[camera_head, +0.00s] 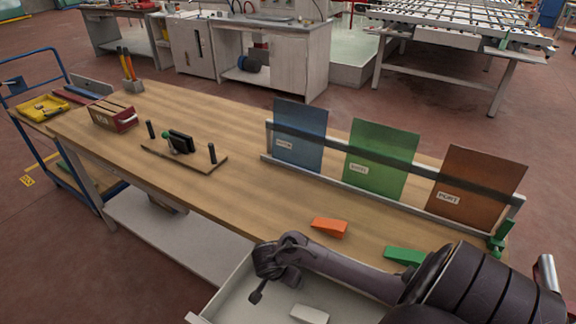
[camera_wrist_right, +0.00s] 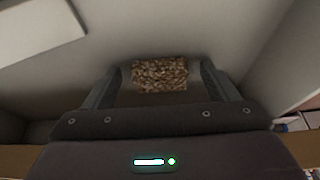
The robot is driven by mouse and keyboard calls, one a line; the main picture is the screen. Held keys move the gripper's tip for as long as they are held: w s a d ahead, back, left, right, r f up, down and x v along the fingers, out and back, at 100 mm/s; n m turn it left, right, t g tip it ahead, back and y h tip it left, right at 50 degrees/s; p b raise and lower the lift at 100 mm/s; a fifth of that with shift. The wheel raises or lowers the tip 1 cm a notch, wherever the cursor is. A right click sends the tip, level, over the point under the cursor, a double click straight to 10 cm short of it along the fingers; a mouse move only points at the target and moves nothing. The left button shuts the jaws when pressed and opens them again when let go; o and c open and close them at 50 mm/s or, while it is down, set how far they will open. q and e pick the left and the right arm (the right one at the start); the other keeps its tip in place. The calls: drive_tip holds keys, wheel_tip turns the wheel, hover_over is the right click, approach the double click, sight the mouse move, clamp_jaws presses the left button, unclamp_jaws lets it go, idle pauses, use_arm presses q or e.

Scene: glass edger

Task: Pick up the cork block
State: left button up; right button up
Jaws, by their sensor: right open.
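The cork block (camera_wrist_right: 160,74) is a speckled brown piece on the pale floor of the tray (camera_head: 222,292). In the right wrist view it sits between the two fingers of my right gripper (camera_wrist_right: 158,82), with a gap on each side. The gripper is open and holds nothing. In the head view my right gripper (camera_head: 270,276) hangs over the tray, and the cork block is hidden there. My left gripper is not in view.
A white block (camera_head: 309,314) lies in the tray. Orange (camera_head: 329,227) and green (camera_head: 404,255) wedges lie on the wooden table (camera_head: 210,120). A rack (camera_head: 330,184) holds blue, green and brown panels. A fixture with black posts (camera_head: 184,155) stands left of it.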

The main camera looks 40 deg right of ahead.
drive_tip(key=c, duration=1.1)
drive_tip(key=shift+o, duration=0.2)
drive_tip(key=shift+r, duration=0.1)
